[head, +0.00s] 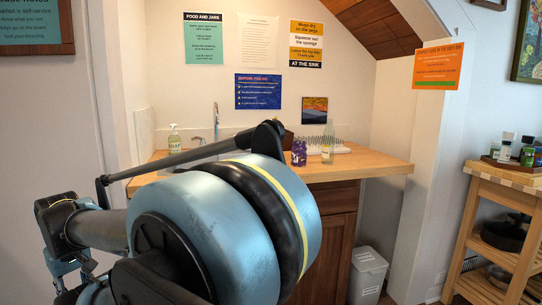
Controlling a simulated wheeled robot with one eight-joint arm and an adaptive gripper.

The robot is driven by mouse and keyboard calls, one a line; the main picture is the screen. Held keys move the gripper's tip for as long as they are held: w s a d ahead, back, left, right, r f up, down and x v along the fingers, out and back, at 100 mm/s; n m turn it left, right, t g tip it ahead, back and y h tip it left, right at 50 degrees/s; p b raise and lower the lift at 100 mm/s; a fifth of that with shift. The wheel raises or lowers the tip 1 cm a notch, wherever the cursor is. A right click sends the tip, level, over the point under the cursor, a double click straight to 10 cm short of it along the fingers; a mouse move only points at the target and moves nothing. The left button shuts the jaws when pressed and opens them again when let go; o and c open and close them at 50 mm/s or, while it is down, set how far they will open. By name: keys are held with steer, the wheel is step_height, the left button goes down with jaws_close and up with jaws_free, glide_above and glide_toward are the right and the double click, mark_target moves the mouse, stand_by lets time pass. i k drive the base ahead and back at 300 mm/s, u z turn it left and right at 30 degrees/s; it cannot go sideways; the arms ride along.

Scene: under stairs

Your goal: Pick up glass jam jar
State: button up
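A small purple jar-like object (299,152) stands on the wooden counter (375,166), right of my arm. It looks like the jam jar, but it is too small to be sure of the glass. My arm fills the middle and left foreground and hides the left and front part of the counter. What seems to be my gripper (70,265) is at the lower left, well apart from the jar. It is partly hidden by my arm, and its fingers cannot be made out clearly.
Beside the purple object stand a clear bottle (327,142) and a white spiked rack (341,149). A soap bottle (174,141) and a tap (215,122) are at the back left. A bin (367,275) and a wooden cart (500,215) stand to the right.

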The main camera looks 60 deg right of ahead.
mark_target(299, 150)
steer(key=u, duration=0.05)
steer(key=k, duration=1.75)
steer(key=z, duration=0.95)
steer(key=i, duration=1.05)
